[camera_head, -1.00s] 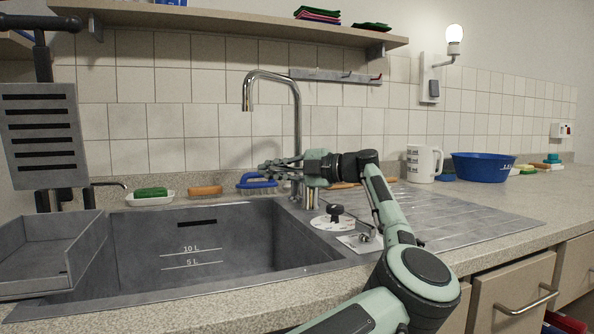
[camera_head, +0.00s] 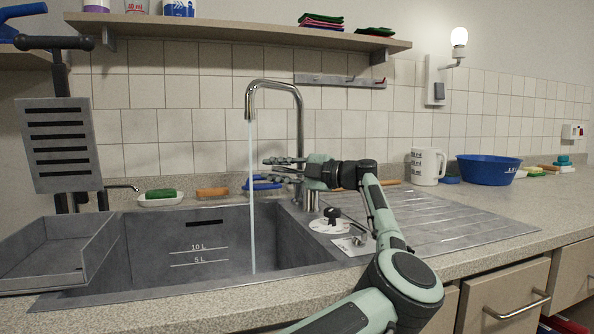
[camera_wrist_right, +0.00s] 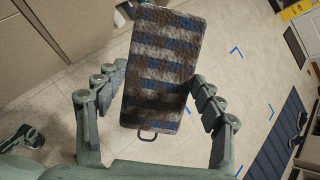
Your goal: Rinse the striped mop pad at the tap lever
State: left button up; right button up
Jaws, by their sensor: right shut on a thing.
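The striped mop pad (camera_wrist_right: 162,68) has blue and grey stripes with brown dirt over them and a small loop at its near end. My right gripper (camera_wrist_right: 160,97) is shut on it, a finger at each side, above the floor. In the head view, my left gripper (camera_head: 283,170) is by the tap column, fingers pointing left; whether they are apart is unclear. I cannot make out the tap lever there. The tap (camera_head: 298,110) runs a thin stream of water (camera_head: 252,200) into the grey sink (camera_head: 205,285).
A grey tray (camera_head: 40,278) stands at the sink's left. A green sponge (camera_head: 160,193), an orange bar (camera_head: 212,192) and a blue brush (camera_head: 262,184) lie behind the sink.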

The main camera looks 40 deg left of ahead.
pick_arm(q)
jog(key=shift+o, duration=0.7)
jog(key=v, duration=1.2)
